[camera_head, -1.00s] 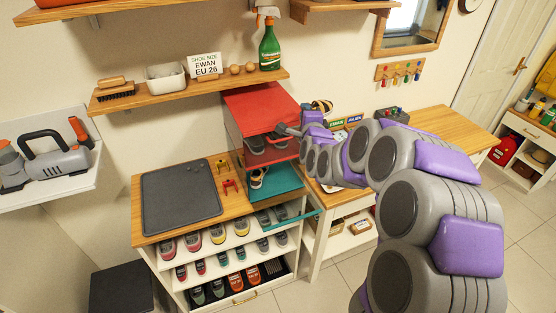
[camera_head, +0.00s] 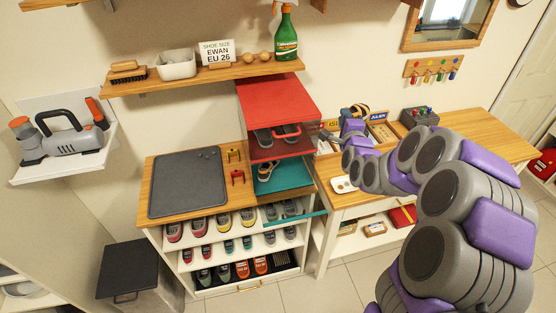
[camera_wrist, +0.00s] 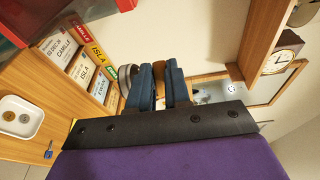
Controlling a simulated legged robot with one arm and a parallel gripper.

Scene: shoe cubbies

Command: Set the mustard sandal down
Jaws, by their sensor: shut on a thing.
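The mustard sandal (camera_head: 361,110) shows small, with dark parts, at the end of my arm in the head view. My gripper (camera_head: 354,123) is shut on it, in front of the row of name labels at the back of the right-hand wooden bench (camera_head: 480,135). In the wrist view my gripper's two blue fingers (camera_wrist: 165,85) stand close together, with a brown piece between them. Most of the sandal is hidden there by the fingers and the black plate. I cannot tell whether it touches anything below.
Name boxes (camera_wrist: 85,70), including ISLA and CAMILLE, stand beside the fingers. A white tray (camera_head: 342,184) lies on the bench. A red cubby (camera_head: 280,100) with grey shoes stands to the left, a grey box (camera_head: 418,117) to the right. The bench's right part is clear.

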